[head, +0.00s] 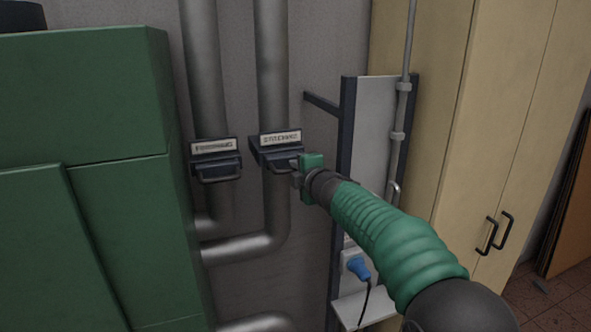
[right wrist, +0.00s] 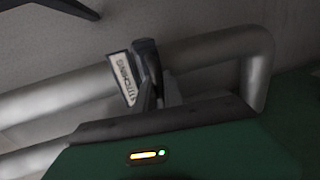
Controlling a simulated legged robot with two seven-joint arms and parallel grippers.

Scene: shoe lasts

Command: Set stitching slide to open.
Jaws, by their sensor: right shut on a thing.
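The stitching slide (head: 278,147) is a dark housing with a pale label on the right-hand grey pipe in the head view. Its label reads "STITCHING" in the right wrist view (right wrist: 122,80). My right gripper (head: 297,172) is at the front of this slide, over the right part of its handle, and is shut on the handle. In the right wrist view the fingers (right wrist: 160,95) stand right beside the label, and the grip itself is partly hidden. How far the slide is pulled out cannot be told clearly. My left gripper is not in view.
A second slide (head: 215,160) with a similar label and handle sits on the left pipe. A green cabinet (head: 90,180) fills the left. A panel (head: 372,150) with a blue plug (head: 358,268) and a beige cupboard (head: 500,130) stand to the right.

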